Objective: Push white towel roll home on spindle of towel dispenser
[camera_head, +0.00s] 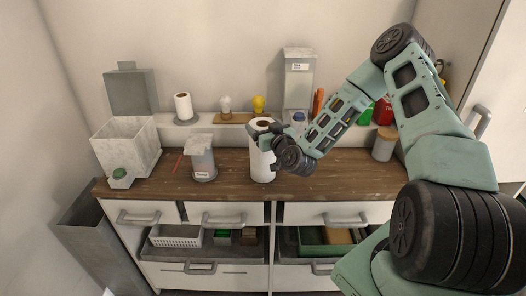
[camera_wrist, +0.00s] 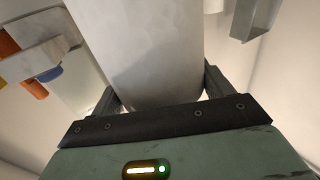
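The white towel roll (camera_head: 261,167) stands upright on the wooden counter, near its middle; its lower end looks to be at counter level. Its top shows a dark core hole. My gripper (camera_head: 266,142) is at the upper part of the roll, reaching in from the right. In the wrist view the roll (camera_wrist: 145,45) fills the space between my two fingers (camera_wrist: 160,92), which lie close against its sides. I cannot make out the dispenser's spindle or base under the roll.
A grey canister (camera_head: 384,145) stands at right.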

